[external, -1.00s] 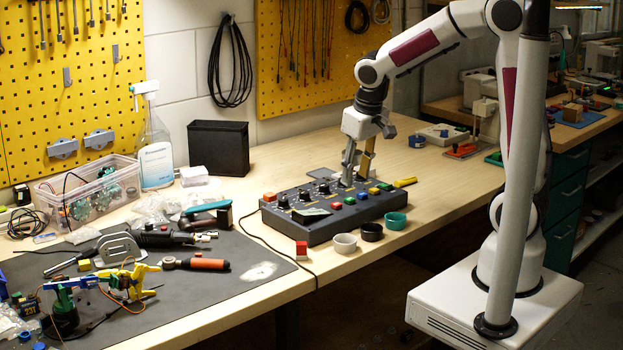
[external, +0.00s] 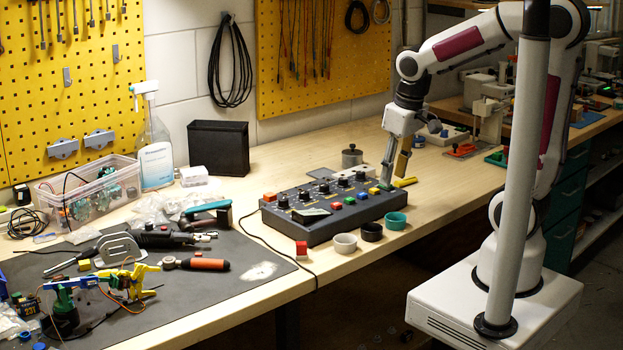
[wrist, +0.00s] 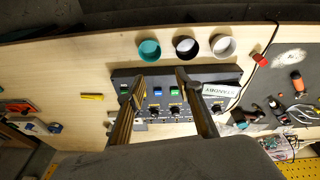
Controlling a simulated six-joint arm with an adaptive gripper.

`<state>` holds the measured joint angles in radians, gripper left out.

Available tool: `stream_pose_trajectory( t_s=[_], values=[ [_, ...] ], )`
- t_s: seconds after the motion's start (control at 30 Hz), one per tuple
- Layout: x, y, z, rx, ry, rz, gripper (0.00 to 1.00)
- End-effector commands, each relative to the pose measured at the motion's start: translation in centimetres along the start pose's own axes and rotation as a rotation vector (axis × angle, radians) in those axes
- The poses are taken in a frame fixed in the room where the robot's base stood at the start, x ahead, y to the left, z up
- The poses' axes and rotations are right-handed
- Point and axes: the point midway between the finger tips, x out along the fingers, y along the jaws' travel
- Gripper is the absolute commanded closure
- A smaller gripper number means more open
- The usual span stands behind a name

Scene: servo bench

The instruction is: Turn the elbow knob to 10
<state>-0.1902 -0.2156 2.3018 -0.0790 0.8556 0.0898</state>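A dark control box (external: 350,221) stands on the bench with a row of black knobs (external: 324,188) along its back and colored buttons in front. The knobs also show in the wrist view (wrist: 175,112). Their labels and pointer settings are too small to read, so I cannot tell which is the elbow knob. My gripper (external: 393,181) points down at the right end of the box, touching no knob that I can see. In the wrist view, its fingers (wrist: 159,77) are spread apart with nothing between them. The finger on the left partly hides that end of the box.
White (external: 344,243), black (external: 371,232) and teal (external: 395,221) cups stand before the box, with a red cube (external: 301,248) at its front left. A grey metal cylinder (external: 351,158) stands behind it. A yellow piece (external: 405,182) lies at right.

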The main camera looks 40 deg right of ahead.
Motion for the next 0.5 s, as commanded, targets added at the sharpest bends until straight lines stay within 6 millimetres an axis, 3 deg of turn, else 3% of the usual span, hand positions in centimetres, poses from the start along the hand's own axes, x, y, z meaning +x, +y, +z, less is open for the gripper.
stream_pose_trajectory(
  t_s=[0.5],
  values=[
    [-1.6, 0.7, 3.6, 0.004, 0.024, -0.022, 0.65]
  ],
)
